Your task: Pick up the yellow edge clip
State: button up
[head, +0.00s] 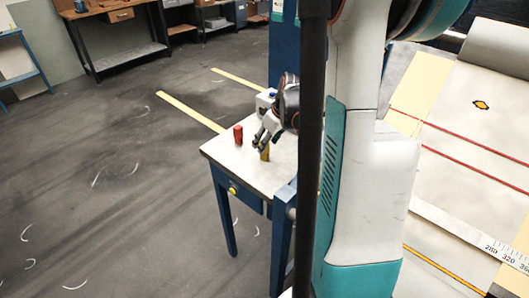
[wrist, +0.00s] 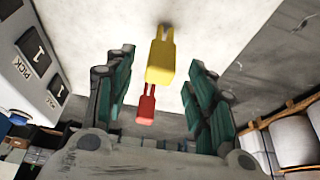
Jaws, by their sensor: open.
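The yellow edge clip (wrist: 161,62) stands between the open fingers of my gripper (wrist: 160,98) in the wrist view, with a gap on each side. In the head view the yellow clip (head: 265,152) is on the small table, close beside my gripper (head: 261,141) and partly hidden by it.
The small white-topped table (head: 222,151) has blue legs and a yellow knob on its front. A workbench (head: 115,22) stands at the back left. A pale bed with red lines and a ruler (head: 485,240) lies at the right. The floor left of the table is clear.

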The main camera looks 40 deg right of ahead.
jog(key=x, duration=0.2)
jog(key=shift+w+f, duration=0.1)
jog(key=shift+f, duration=0.25)
jog(key=shift+c, duration=0.2)
jog(key=c, duration=1)
jog(key=shift+r, duration=0.15)
notch_tip(320, 180, up, 20)
jog(key=p, duration=0.5)
